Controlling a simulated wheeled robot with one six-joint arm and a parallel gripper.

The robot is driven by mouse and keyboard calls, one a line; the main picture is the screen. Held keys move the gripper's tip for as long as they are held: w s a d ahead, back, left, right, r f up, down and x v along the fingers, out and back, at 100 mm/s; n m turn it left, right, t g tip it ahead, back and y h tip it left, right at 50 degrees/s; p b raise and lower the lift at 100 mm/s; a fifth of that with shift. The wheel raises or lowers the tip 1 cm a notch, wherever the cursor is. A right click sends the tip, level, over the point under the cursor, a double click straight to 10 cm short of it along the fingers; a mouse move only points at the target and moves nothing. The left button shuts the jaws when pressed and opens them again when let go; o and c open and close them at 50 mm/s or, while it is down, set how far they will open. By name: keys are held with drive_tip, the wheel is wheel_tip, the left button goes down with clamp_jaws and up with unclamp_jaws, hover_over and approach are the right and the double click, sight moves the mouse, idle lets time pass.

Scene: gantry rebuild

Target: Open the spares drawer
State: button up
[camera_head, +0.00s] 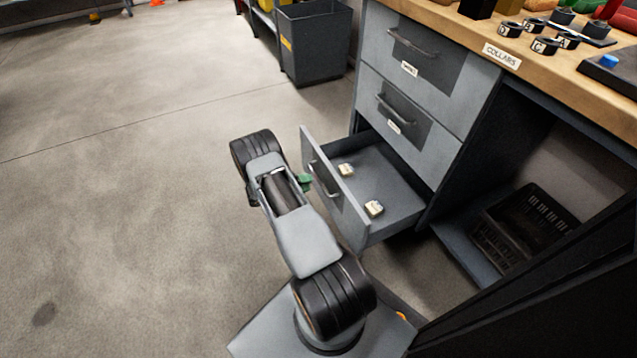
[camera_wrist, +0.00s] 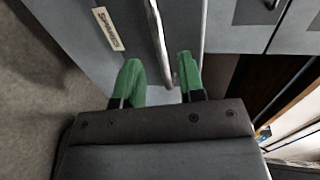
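The bottom drawer (camera_head: 345,215) of the grey cabinet is pulled well out, and two small pale items (camera_head: 374,208) lie inside. Its front carries a bar handle (camera_head: 325,180). In the wrist view a label (camera_wrist: 108,29), which seems to read SPARES, is on the drawer front beside the handle (camera_wrist: 159,40). My gripper (camera_wrist: 160,80) has its green fingertips apart, one on each side of the handle bar. A gap shows between the bar and the fingers. In the head view most of my gripper (camera_head: 305,183) is hidden behind the wrist.
Two upper drawers (camera_head: 412,55) (camera_head: 396,122) are shut. A wooden worktop (camera_head: 450,30) with black collars (camera_head: 545,46) is above. A grey bin (camera_head: 315,45) stands behind the cabinet. A black crate (camera_head: 525,235) sits on the lower shelf. The floor at left is clear.

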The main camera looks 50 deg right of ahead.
sight(318, 179)
drive_tip(key=shift+b+x, duration=0.6)
drive_tip(key=shift+x, duration=2.1)
drive_tip(key=shift+c, duration=0.2)
clamp_jaws()
